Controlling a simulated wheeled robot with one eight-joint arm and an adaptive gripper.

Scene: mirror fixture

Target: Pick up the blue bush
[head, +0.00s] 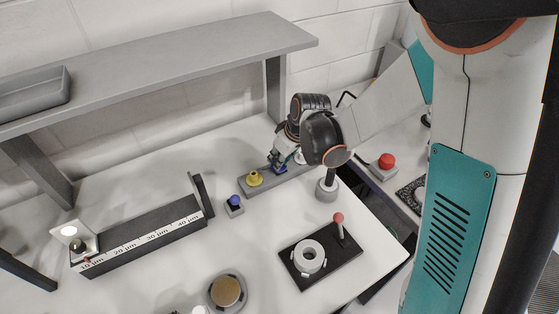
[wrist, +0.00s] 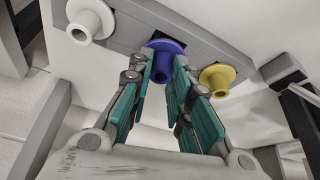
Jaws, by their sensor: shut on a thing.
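The blue bush (wrist: 162,66) is a flanged sleeve between the teal fingers of my gripper (wrist: 164,84) in the wrist view. My gripper is shut on it. The bush is at the grey holder bar (wrist: 207,52), near a dark square recess; I cannot tell whether it is seated or slightly lifted. In the head view the blue bush (head: 280,169) shows small below my gripper (head: 280,162), partly hidden by the fingers. A yellow bush (head: 254,178) sits to its left on the bar and a white bush (head: 299,158) to its right.
A blue-topped block (head: 235,203) and a scale fixture (head: 145,238) stand to the left. A black plate with a white ring (head: 309,257) and a red-knobbed post (head: 339,222) is in front. A shelf (head: 160,68) overhangs the back. The table centre is mostly clear.

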